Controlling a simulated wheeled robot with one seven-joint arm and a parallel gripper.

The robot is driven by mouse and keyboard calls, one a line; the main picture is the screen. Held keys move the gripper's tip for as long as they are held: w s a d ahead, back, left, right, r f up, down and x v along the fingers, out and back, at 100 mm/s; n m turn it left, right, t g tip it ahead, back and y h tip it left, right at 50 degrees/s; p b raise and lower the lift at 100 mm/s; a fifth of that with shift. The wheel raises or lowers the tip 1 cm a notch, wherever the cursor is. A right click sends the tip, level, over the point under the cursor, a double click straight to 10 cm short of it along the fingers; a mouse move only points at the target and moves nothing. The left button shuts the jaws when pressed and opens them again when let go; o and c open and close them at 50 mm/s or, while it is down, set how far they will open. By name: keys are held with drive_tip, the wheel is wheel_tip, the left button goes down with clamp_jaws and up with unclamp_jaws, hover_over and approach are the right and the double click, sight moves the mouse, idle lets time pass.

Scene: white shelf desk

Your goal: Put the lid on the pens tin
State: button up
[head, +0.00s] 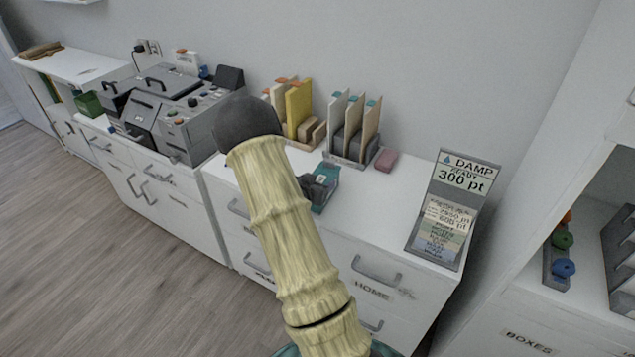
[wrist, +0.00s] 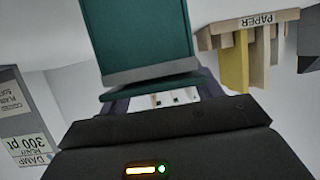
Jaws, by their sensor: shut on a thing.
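My gripper (head: 311,187) shows dark beside a teal piece, partly behind my pale arm, over the white desk's front part. The teal piece (head: 326,186) has a small pale patch in the head view. In the wrist view a teal strip (wrist: 150,90) lies across between my fingertips, and my gripper (wrist: 155,92) is shut on it. I take it for the lid. A large teal face with a grey band (wrist: 140,40) rises directly beyond the strip. I cannot tell whether this face belongs to the lid or to the pens tin, nor whether they touch.
Paper holders with upright sheets (head: 298,108) and (head: 352,130) stand at the back of the desk. A pink block (head: 386,160) lies beside them. A sign board (head: 452,210) leans at the right. The desk top (head: 385,205) between is clear.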

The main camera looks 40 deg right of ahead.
drive_tip(key=o, duration=1.1)
drive_tip(key=shift+c, duration=0.2)
drive_tip(key=v, duration=1.7)
drive_tip(key=shift+a, duration=0.2)
